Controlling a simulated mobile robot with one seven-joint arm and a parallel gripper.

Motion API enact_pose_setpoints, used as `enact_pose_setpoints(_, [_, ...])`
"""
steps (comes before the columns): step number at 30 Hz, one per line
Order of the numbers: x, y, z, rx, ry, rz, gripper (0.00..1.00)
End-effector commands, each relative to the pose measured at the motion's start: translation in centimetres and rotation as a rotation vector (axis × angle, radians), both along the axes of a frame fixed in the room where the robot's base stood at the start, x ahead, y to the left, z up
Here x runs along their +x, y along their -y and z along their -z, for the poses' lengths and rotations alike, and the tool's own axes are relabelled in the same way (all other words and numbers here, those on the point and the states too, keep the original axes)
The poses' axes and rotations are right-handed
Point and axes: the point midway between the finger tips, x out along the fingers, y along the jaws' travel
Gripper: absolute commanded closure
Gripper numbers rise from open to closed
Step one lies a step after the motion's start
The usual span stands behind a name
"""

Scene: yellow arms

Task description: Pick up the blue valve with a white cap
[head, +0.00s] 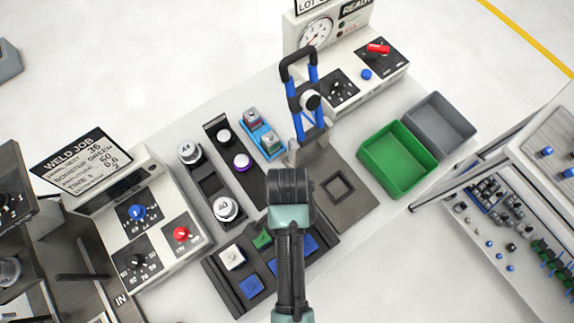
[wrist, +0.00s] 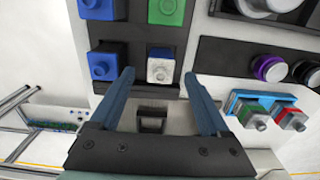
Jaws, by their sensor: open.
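The blue valve with a white cap (wrist: 160,70) sits in the black tray in the wrist view, with a blue edge showing behind its pale top. In the head view my arm seems to hide it. My gripper (wrist: 160,79) is open, its two blue fingers apart. The fingertips appear to either side of the valve in the picture; I cannot tell the height between them. No contact is visible. In the head view my gripper (head: 290,188) is over the near part of the bench.
A plain blue block (wrist: 103,62) is left of the valve, and a green block (wrist: 170,10) is behind it. A teal rack (wrist: 262,101) holds two capped parts at right. Green (head: 398,160) and grey (head: 440,123) bins stand at right.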

Motion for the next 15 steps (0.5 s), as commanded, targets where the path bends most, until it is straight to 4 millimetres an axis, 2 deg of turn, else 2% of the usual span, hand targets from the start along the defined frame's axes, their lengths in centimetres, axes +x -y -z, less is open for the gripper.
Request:
enact_pose_setpoints(5, [-0.1,0.0,1.4,0.0,-0.004,-0.001,0.2])
enact_pose_setpoints(12, [0.0,0.0,4.5,0.0,-0.001,-0.001,0.2])
enact_pose_setpoints(15, [0.1,0.0,5.1,0.0,0.0,-0.001,0.2])
